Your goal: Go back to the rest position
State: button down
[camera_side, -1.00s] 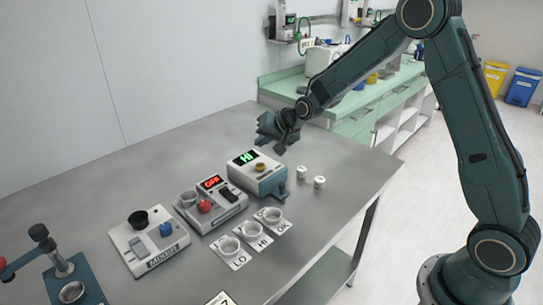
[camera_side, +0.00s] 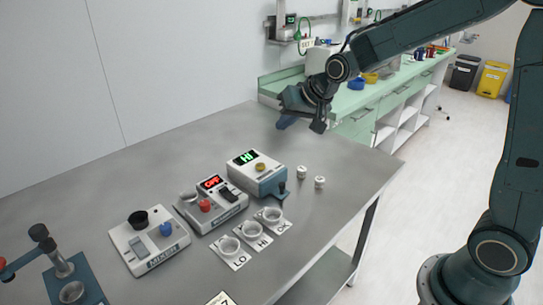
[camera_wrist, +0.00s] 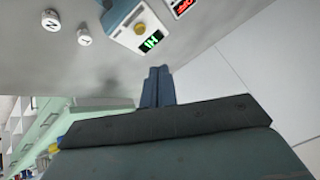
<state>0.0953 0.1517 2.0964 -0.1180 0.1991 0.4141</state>
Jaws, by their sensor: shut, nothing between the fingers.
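My gripper (camera_side: 302,126) is shut and empty, raised above the back right part of the metal table (camera_side: 340,165). It is well above and behind the box with the green "HI" display (camera_side: 258,178). In the wrist view my gripper's blue fingers (camera_wrist: 158,85) are together with nothing between them. The "HI" box also shows in the wrist view (camera_wrist: 133,25), apart from the fingers.
Two small white vials (camera_side: 302,172) (camera_side: 320,182) stand right of the "HI" box. A device with a red display (camera_side: 212,203), a mixer (camera_side: 148,243) and cups on LO, HI and OK cards (camera_side: 252,231) stand nearer. A green counter (camera_side: 375,100) lies behind.

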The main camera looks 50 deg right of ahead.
jog(key=s+r+n+g, duration=0.1)
jog(key=s+r+n, duration=0.1)
jog(key=s, duration=1.2)
jog(key=s+a+r+n+g, duration=0.1)
jog(key=s+r+n, duration=0.2)
jog(key=s, duration=1.2)
jog(key=shift+s+a+h, duration=0.25)
jog(key=shift+s+h, duration=0.05)
jog(key=c, duration=2.2)
grip_release()
jog(key=shift+r, duration=0.1)
